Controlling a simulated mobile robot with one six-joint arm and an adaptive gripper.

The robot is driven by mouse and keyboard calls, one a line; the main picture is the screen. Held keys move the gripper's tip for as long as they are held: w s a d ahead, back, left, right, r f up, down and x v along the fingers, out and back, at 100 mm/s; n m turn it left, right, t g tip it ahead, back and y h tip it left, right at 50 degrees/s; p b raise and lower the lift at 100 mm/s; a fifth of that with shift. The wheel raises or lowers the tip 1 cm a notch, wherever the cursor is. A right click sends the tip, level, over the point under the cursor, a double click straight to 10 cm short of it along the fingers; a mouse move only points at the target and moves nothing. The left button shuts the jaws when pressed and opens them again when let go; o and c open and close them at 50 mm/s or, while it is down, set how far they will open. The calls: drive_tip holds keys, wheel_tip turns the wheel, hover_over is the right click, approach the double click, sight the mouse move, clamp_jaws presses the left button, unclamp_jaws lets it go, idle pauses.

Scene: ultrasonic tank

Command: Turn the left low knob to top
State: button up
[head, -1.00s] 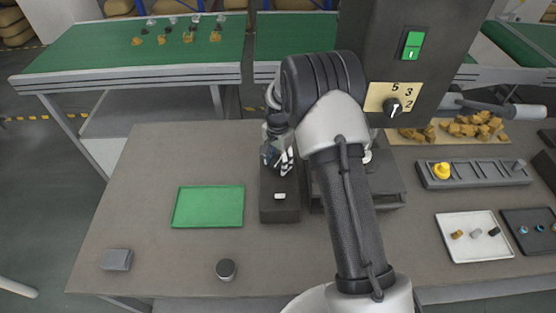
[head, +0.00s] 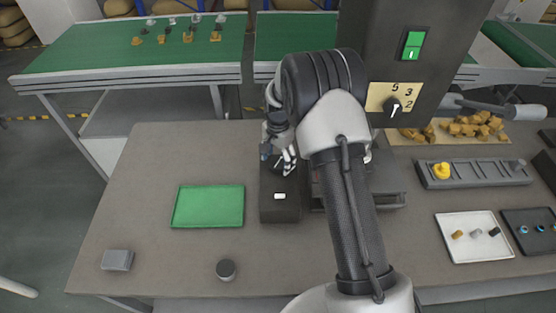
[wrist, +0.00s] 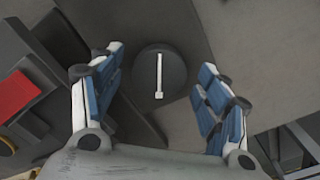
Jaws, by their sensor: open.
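A round dark knob (wrist: 150,84) with a white pointer line shows in the wrist view. The line runs up and down in that picture, with a small white block at its lower end. My gripper (wrist: 160,84) is open, with one blue-padded finger on each side of the knob and gaps between; I see no contact. In the head view my gripper (head: 280,160) is over the far part of a dark box (head: 279,213) left of the machine, and it hides the knob there. A small white piece (head: 279,196) shows on the near part of the box.
A higher dial (head: 392,106) with numbers and a green switch (head: 411,45) are on the machine's column. A grey block (head: 117,260) and a dark round piece (head: 226,270) stand near the table's front edge.

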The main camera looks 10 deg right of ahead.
wheel_tip(320, 180, up, 11)
drive_tip(key=shift+r, duration=0.15)
idle(0.5)
wheel_tip(320, 180, up, 8)
drive_tip(key=n+t, duration=0.1)
drive_tip(key=n, duration=0.1)
hover_over(278, 162)
drive_tip(key=s, duration=0.4)
drive_tip(key=s+r+n+t, duration=0.1)
drive_tip(key=s+r+n, duration=0.2)
drive_tip(key=s+r, duration=0.6)
drive_tip(key=s+f+n+t+b, duration=0.1)
drive_tip(key=s+n, duration=0.4)
drive_tip(key=s, duration=1.7)
drive_tip(key=shift+f+n+t+b, duration=0.2)
drive_tip(key=shift+n+t+b, duration=0.1)
drive_tip(key=shift+t, duration=0.5)
drive_tip(key=shift+c, duration=0.3)
